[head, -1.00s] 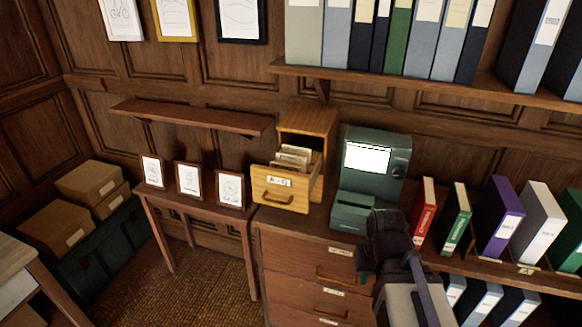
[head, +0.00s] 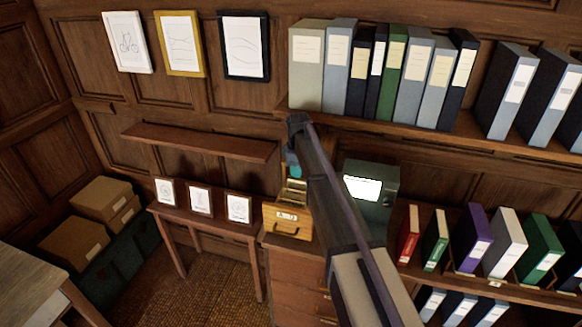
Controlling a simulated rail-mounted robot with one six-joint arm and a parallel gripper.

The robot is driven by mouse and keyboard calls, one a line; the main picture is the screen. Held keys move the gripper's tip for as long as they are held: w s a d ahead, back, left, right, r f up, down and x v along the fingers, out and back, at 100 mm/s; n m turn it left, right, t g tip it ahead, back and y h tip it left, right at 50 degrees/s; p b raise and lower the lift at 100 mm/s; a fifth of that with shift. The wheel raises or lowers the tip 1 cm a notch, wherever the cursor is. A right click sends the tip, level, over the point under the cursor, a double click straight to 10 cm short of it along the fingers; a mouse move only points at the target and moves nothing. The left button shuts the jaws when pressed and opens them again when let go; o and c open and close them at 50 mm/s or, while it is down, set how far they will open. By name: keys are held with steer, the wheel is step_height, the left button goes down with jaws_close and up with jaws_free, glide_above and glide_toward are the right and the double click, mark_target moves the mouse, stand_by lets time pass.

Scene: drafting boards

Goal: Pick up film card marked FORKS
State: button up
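Several film cards (head: 296,187) stand in the open wooden card drawer (head: 286,222) on the cabinet, and their markings are too small to read. I cannot tell which one is marked FORKS. The drawer front carries a white label and a handle. My arm reaches up across the view and bends down at its end. My gripper (head: 294,172) is small and dark, just above or at the cards. Its fingertips are not clear, so I cannot tell whether it is open, shut or touching a card. My arm hides the right side of the drawer box.
A green reader with a lit screen (head: 362,187) stands right of the drawer, partly behind my arm. A small table with framed drawings (head: 200,200) is to the left. A wall shelf (head: 200,143) and a shelf of binders (head: 393,80) are above.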

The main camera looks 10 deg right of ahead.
mark_target(296, 191)
step_height(296, 191, down, 12)
steer(key=b, duration=1.1)
steer(key=shift+w+a+f+b, duration=0.1)
steer(key=shift+a+b, duration=0.05)
steer(key=shift+b, duration=0.2)
steer(key=shift+c, duration=0.2)
jaws_close()
step_height(296, 191, up, 13)
steer(key=p, duration=1.2)
steer(key=shift+p, duration=0.4)
